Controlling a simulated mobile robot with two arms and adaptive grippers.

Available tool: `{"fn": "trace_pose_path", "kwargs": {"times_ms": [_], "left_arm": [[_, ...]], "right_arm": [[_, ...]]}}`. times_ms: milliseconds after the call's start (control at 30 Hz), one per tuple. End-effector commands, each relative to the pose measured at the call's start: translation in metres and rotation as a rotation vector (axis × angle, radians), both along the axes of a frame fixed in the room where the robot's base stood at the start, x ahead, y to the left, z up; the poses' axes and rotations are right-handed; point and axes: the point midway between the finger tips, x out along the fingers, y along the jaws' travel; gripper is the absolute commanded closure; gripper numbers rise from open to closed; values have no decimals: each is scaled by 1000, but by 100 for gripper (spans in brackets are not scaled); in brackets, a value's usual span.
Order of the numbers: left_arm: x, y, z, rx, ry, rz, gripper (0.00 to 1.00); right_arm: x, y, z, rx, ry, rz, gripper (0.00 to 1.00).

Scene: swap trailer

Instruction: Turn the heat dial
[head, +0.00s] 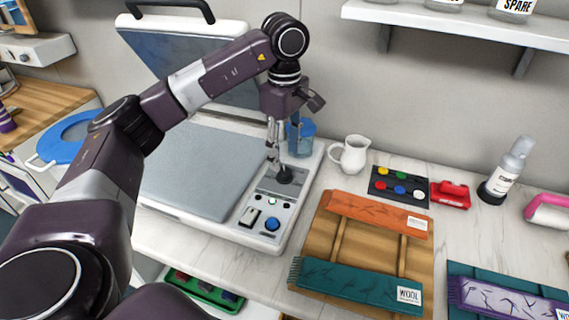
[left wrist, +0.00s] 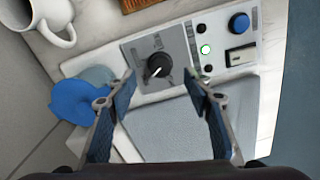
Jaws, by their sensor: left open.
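The heat dial (head: 285,175) is a round black knob on a grey plate on the control panel of the white heat press (head: 225,232). In the left wrist view the dial (left wrist: 158,66) shows a white pointer line and faint markings around it. My left gripper (head: 273,165) is above the panel, pointing down beside the dial. In the left wrist view the left gripper (left wrist: 162,82) is open, with its two blue-padded fingers apart on either side of the dial's line and nothing between them. Whether the fingertips touch the panel cannot be told. My right gripper is not in view.
The press lid (head: 160,50) is raised behind. A blue button (head: 272,224) and a switch are near the dial. A wooden board (head: 372,245) lies to the right.

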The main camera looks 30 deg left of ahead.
Motion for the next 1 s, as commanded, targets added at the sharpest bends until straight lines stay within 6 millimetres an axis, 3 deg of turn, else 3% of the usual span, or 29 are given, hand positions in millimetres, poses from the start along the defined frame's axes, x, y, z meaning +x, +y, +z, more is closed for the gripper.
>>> {"fn": "trace_pose_path", "kwargs": {"times_ms": [100, 333, 533, 1000], "left_arm": [[1, -1, 31, -1, -4, 0, 53], [1, 0, 59, 0, -3, 0, 53], [0, 0, 69, 0, -1, 0, 53], [0, 0, 71, -1, 0, 1, 53]], "right_arm": [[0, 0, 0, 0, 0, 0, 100], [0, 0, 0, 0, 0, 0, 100], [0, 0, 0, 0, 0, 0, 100], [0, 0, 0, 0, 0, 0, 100]]}}
